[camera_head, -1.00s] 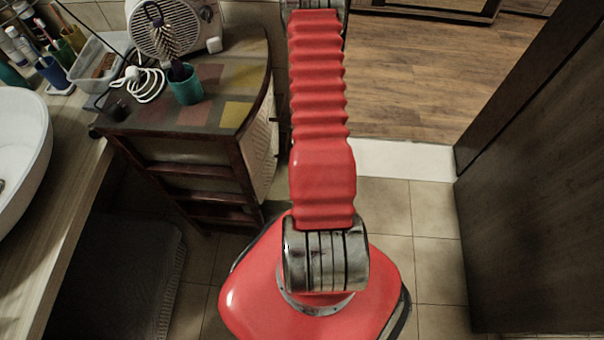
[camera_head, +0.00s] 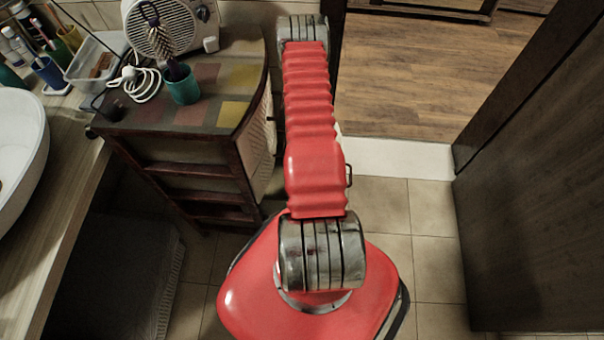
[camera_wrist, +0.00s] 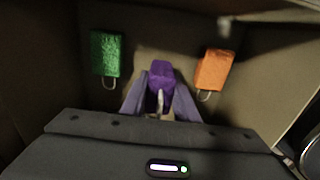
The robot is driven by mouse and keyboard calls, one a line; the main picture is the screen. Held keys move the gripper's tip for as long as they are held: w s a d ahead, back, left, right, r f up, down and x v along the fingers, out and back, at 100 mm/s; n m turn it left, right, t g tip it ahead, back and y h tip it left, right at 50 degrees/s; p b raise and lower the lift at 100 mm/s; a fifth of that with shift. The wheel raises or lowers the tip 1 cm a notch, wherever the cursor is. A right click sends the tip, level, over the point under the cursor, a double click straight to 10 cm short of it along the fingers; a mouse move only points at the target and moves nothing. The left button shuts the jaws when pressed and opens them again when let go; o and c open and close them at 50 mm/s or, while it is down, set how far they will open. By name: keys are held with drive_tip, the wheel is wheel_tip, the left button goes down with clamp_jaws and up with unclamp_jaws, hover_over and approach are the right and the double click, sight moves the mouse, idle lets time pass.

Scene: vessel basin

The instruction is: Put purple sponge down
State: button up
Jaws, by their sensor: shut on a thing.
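The purple sponge (camera_wrist: 161,72) shows in the wrist view, upright between the fingers of my gripper (camera_wrist: 160,88). My gripper is shut on it. A pale loop or hook shows in front of the sponge, between the fingers. A green sponge (camera_wrist: 106,54) is to the left of it and an orange sponge (camera_wrist: 214,70) to the right, each with a small metal loop at its lower end. In the head view my gripper and the sponges are not visible. I cannot tell whether the purple sponge touches the surface behind it.
In the head view a wooden cabinet (camera_head: 190,160) stands left of my arm, with a fan heater (camera_head: 168,28) and a teal cup (camera_head: 182,86) on top. A washbasin (camera_head: 18,145) is at the far left. A dark panel (camera_head: 545,190) is at the right. Tiled floor (camera_head: 400,220) between is clear.

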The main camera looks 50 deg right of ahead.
drive_tip(key=shift+f, duration=0.1)
drive_tip(key=shift+f, duration=1.9)
drive_tip(key=o, duration=1.1)
drive_tip(key=shift+f, duration=0.1)
wheel_tip(320, 180, up, 11)
drive_tip(key=shift+f, duration=0.1)
drive_tip(key=shift+r, duration=0.75)
